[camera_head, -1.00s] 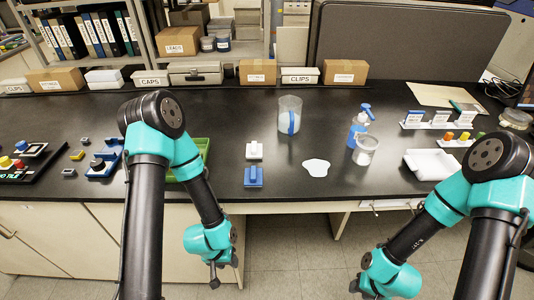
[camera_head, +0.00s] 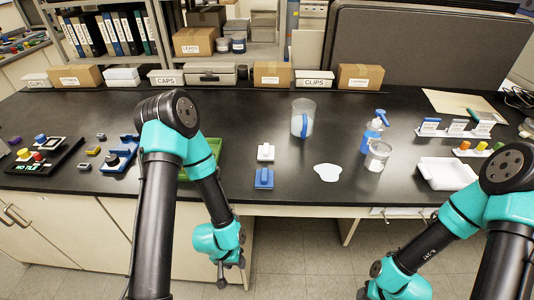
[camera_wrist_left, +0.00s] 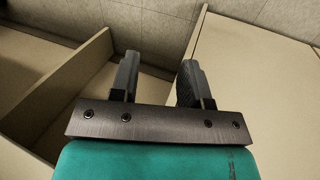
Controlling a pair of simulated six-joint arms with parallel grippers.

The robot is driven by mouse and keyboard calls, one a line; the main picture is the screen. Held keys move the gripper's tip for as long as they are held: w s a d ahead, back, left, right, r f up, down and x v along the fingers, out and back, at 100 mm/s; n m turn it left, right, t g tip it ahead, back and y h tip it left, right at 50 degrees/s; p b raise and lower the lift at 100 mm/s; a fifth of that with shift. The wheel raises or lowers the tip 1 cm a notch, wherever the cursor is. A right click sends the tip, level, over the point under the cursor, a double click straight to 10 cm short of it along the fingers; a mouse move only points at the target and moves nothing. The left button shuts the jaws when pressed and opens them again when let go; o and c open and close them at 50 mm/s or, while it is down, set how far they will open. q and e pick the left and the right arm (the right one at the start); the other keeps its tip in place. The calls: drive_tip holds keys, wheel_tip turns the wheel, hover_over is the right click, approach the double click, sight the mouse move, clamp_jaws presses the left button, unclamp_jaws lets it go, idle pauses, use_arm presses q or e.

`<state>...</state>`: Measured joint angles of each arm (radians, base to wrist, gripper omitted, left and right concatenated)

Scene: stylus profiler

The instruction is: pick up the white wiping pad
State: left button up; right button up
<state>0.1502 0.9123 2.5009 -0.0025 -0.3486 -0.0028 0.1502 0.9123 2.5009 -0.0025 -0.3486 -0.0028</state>
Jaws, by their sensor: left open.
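The white wiping pad (camera_head: 265,152) is a small white block with a raised grip. It lies on the black bench, just behind a similar blue pad (camera_head: 263,178). A pale white puddle (camera_head: 327,173) lies to their right. My left gripper (camera_head: 222,279) hangs low in front of the bench edge, below and left of the pads. In the left wrist view its two fingers (camera_wrist_left: 159,78) are apart with nothing between them, facing the cabinet fronts. My right gripper (camera_head: 362,293) is low at the bottom edge, mostly cut off, and its jaws cannot be made out.
A clear beaker (camera_head: 303,118), a blue-topped bottle (camera_head: 373,131) and a jar (camera_head: 378,155) stand behind and right of the pads. A green tray (camera_head: 214,146) is partly hidden behind my left arm. A white tray (camera_head: 447,173) lies at right. The bench around the pads is clear.

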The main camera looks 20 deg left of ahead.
use_arm(q)
drive_tip(key=o, duration=1.1)
